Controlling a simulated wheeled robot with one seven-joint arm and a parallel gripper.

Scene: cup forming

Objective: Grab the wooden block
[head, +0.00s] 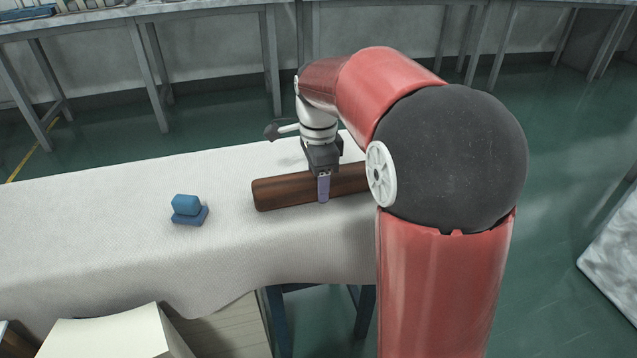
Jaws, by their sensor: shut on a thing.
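The wooden block (285,191) is a long, dark brown bar lying on the white cloth-covered table (105,205). Its right end is hidden behind my arm. My gripper (323,190) points down over the block near its visible middle. One purple-grey finger shows against the block's near side; the other finger is hidden behind it. The gripper is shut on the block. I cannot tell whether the block is lifted off the cloth.
A blue two-part object (188,209) stands on the table to the left of the block. The cloth left of the blue object is clear. Other workbenches line the back wall.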

